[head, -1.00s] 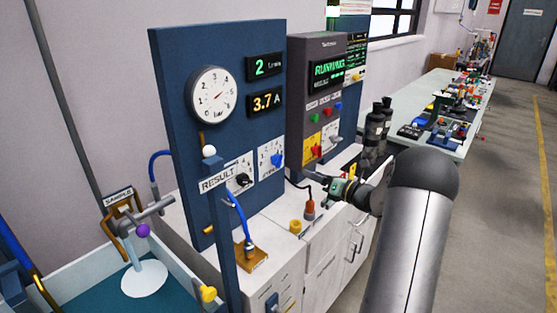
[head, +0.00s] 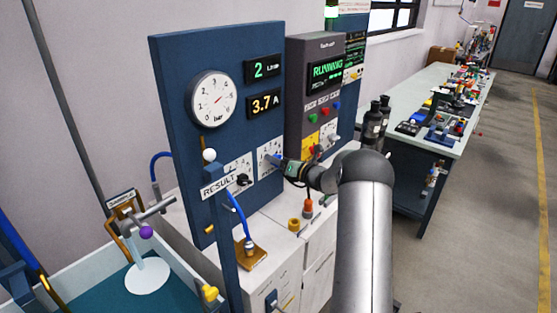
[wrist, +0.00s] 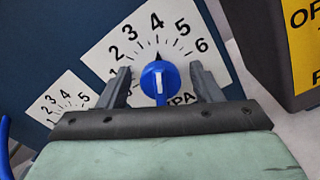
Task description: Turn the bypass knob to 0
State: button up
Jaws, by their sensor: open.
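The blue bypass knob (wrist: 158,85) sits on a white dial card (wrist: 205,70) on the dark blue panel. The card's lower label is partly covered, with only "PA" readable. My gripper (wrist: 160,78) is open, with one finger on each side of the knob. Gaps show between the fingers and the knob. In the head view my gripper (head: 281,161) is at the panel, largely covering the knob.
A pressure gauge (head: 213,99) is above. A grey control box (head: 313,100) stands right of the panel.

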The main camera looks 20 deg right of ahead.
jog(key=c, duration=1)
